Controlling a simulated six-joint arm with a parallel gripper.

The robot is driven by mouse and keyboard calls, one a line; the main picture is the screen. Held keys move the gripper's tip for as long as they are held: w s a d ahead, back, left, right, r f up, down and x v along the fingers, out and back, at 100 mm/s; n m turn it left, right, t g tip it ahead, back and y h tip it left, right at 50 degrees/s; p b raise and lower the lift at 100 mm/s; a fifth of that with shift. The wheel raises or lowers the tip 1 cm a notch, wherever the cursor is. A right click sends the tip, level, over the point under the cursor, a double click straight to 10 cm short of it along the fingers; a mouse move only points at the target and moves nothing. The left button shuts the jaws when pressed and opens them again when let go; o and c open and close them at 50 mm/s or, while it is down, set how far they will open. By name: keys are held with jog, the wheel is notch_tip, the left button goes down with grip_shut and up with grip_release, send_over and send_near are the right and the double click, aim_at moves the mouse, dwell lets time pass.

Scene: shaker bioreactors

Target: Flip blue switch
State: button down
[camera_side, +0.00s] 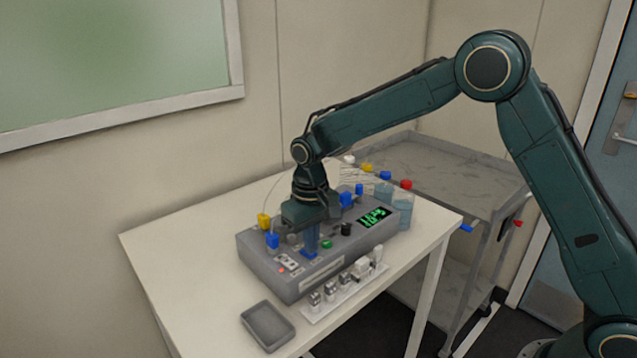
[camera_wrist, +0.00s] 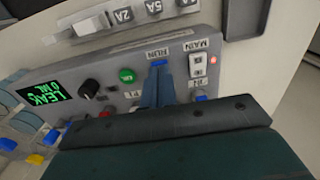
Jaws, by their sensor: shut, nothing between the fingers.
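The blue switch (camera_wrist: 159,63) sits on the grey control box's panel beside the RUN label, just past my fingertips in the wrist view. In the side view a blue bit of it (camera_side: 308,254) shows at the foot of my fingers. My gripper (camera_side: 311,250) points down over the panel with its fingers shut and empty. In the wrist view the fingertips (camera_wrist: 158,72) are right at the switch; I cannot tell whether they touch it. The fingers hide part of the panel around the switch.
The grey box (camera_side: 322,285) stands on a white table (camera_side: 185,265). Near the switch are a green button (camera_wrist: 127,75), a black knob (camera_wrist: 90,87) and the MAIN switch (camera_wrist: 198,67). A fuse strip (camera_side: 345,287) and grey tray (camera_side: 268,326) lie in front. Blue-capped fittings (camera_side: 346,200) stand behind.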

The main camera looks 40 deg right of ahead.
jog(key=shift+f, duration=0.55)
dwell(0.4)
jog(key=shift+r, duration=3.55)
jog(key=s+d+r+t, duration=0.1)
jog(key=s+d+r, duration=0.2)
jog(key=s+r, duration=0.35)
jog(key=s+d+r+t, duration=0.2)
jog(key=s+d+r, duration=0.1)
jog(key=s+r, duration=0.35)
jog(key=s+d+f+t, duration=0.1)
jog(key=s+d, duration=0.1)
jog(key=s, duration=0.7)
jog(key=s+d+t, duration=0.1)
jog(key=s+d, duration=0.1)
jog(key=s, duration=0.7)
jog(key=shift+f+t, duration=0.3)
jog(key=shift+f, duration=0.05)
